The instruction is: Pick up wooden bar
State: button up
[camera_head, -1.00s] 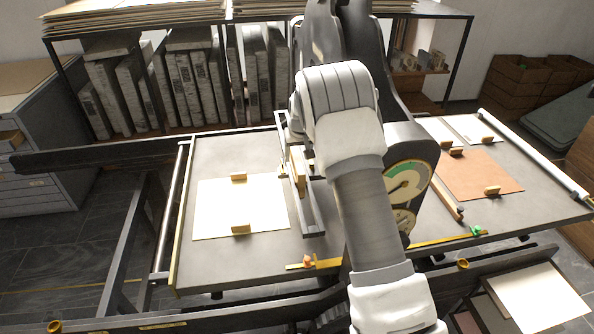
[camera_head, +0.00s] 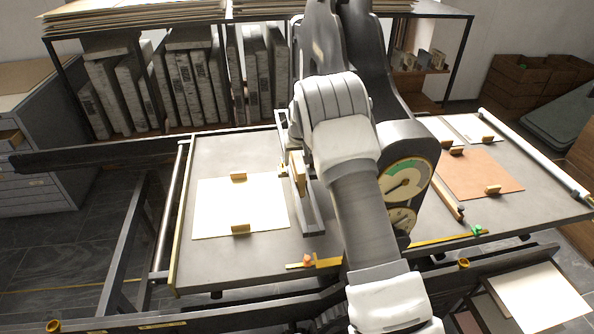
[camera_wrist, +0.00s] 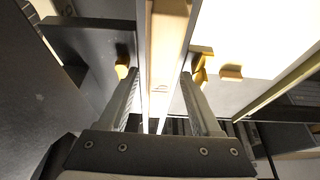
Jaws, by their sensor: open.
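The wooden bar (camera_wrist: 168,45) is pale and long, and in the wrist view it runs up the picture along a light metal rail. In the head view a short tan piece of what looks like the same bar (camera_head: 298,170) shows beside the grey metal frame (camera_head: 310,212) on the press bed, left of my arm. My gripper (camera_wrist: 160,76) is open, its two dark fingers either side of the bar in the wrist view. I cannot tell how deep the bar sits between them. In the head view my forearm hides the fingers.
A white sheet (camera_head: 215,212) with wooden blocks lies on the grey bed (camera_head: 225,155) to the left. A gauge (camera_head: 405,180) stands right of my arm. A brown sheet (camera_head: 470,172) lies farther right. A shelf of stone slabs (camera_head: 190,92) stands behind.

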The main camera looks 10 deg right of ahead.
jog(key=shift+c, duration=0.2)
grip_shut()
dwell(0.3)
